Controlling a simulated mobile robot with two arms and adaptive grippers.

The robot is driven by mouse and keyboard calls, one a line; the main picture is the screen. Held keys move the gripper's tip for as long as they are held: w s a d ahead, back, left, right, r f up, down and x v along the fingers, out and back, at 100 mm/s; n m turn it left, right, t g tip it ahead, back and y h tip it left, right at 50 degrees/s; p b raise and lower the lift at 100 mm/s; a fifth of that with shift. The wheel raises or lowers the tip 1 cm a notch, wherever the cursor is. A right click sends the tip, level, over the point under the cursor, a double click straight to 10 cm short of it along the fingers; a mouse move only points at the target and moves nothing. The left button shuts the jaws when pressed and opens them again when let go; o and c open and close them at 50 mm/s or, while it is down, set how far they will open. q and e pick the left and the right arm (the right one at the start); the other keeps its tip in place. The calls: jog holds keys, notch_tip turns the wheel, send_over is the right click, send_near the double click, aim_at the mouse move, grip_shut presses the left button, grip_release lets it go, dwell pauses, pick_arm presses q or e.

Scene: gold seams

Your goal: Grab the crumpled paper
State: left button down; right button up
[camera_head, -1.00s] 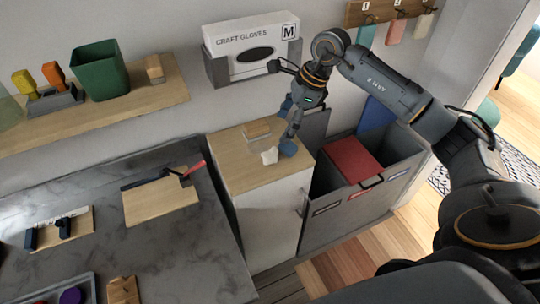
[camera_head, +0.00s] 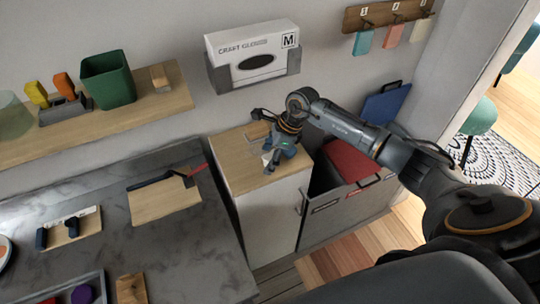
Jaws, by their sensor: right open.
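The crumpled paper (camera_head: 266,157) is a small white lump on the wooden top of the cabinet (camera_head: 232,177). It is partly hidden by my right gripper (camera_head: 270,163), which reaches down over the cabinet top from the right. The gripper's blue-tipped fingers are open, at the right side of the paper in the picture. I cannot tell whether they touch it. My left gripper is not in view.
A small wood-topped container (camera_head: 257,131) stands behind the paper, close to my gripper. A grey bin with a red lid (camera_head: 350,160) and a blue lid (camera_head: 386,104) is right of the cabinet. A glove box (camera_head: 252,52) hangs on the wall above.

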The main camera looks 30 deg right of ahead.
jog(key=c, duration=0.8)
jog(key=shift+r, duration=0.1)
